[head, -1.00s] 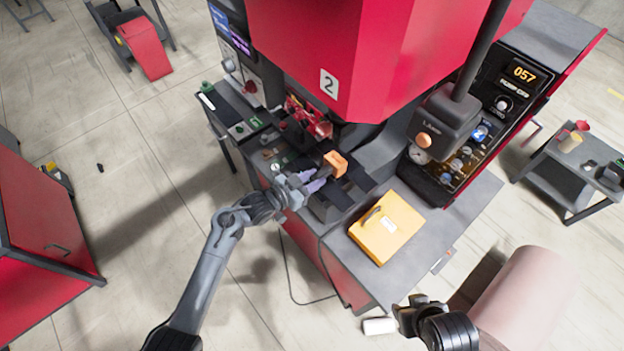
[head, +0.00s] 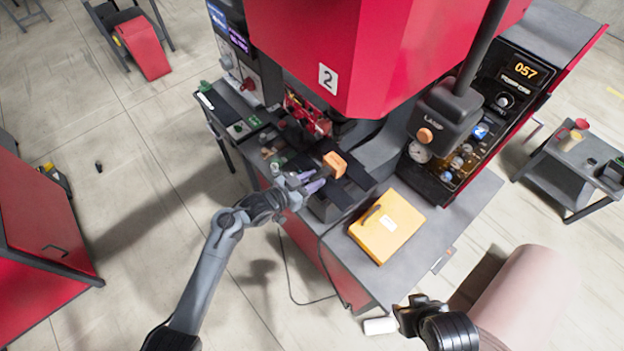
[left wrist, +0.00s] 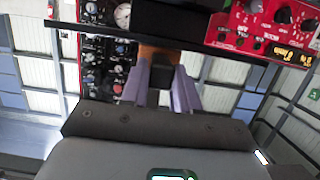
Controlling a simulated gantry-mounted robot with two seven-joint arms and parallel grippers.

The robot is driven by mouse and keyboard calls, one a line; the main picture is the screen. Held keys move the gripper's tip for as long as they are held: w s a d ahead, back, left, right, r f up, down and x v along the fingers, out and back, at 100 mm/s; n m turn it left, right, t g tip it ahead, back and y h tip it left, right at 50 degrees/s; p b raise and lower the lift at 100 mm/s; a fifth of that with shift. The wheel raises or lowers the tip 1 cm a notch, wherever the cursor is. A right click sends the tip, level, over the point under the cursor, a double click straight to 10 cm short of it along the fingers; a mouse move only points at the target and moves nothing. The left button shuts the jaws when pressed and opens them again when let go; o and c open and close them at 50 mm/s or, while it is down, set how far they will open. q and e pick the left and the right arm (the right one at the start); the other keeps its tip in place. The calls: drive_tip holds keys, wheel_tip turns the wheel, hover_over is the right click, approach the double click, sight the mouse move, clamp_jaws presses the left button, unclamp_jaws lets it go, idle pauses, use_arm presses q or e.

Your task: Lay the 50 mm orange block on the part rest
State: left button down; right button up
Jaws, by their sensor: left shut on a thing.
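An orange block (head: 335,164) is held at the tips of the purple fingers of my left gripper (head: 322,177), over the front of the dark machine bench. In the left wrist view the block (left wrist: 160,55) shows between the far ends of the two purple fingers (left wrist: 161,88), partly hidden by them. I cannot tell whether the block touches anything below it. The part rest cannot be told apart surely among the dark fixtures under the gripper. My right gripper (head: 412,306) is low in the head view, away from the bench; its jaws are unclear.
A yellow case (head: 387,228) lies on the grey bench top right of my left gripper. A red mechanism (head: 303,112) sits behind the block, under the large red machine housing (head: 345,45). A control panel (head: 500,95) stands at the right. Open floor lies left.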

use_arm(q)
drive_tip(key=shift+f, duration=0.15)
drive_tip(key=c, duration=0.8)
unclamp_jaws()
drive_tip(key=shift+w, duration=0.1)
drive_tip(key=shift+o, duration=0.2)
drive_tip(key=shift+f, duration=0.2)
drive_tip(key=b+v, duration=0.1)
drive_tip(key=v, duration=1)
drive_tip(key=s+d+f+n+y+p, duration=0.1)
drive_tip(key=s+f+p, duration=0.1)
drive_tip(key=s, duration=0.4)
drive_tip(key=s+d+f+n+p, duration=0.1)
drive_tip(key=s+f+n+p, duration=0.1)
drive_tip(key=s, duration=0.4)
drive_tip(key=s+a+r+n+g+y+p, duration=0.1)
drive_tip(key=s+a+r+n+g+y, duration=0.1)
drive_tip(key=s+a, duration=0.5)
drive_tip(key=s+a+r+n+g+y+p, duration=0.1)
drive_tip(key=s+a+r+n+g+y, duration=0.2)
drive_tip(key=s+a+r+y, duration=0.3)
drive_tip(key=shift+s+a+g+y, duration=0.5)
drive_tip(key=shift+s+a+y, duration=0.6)
drive_tip(key=shift+s+a, duration=0.25)
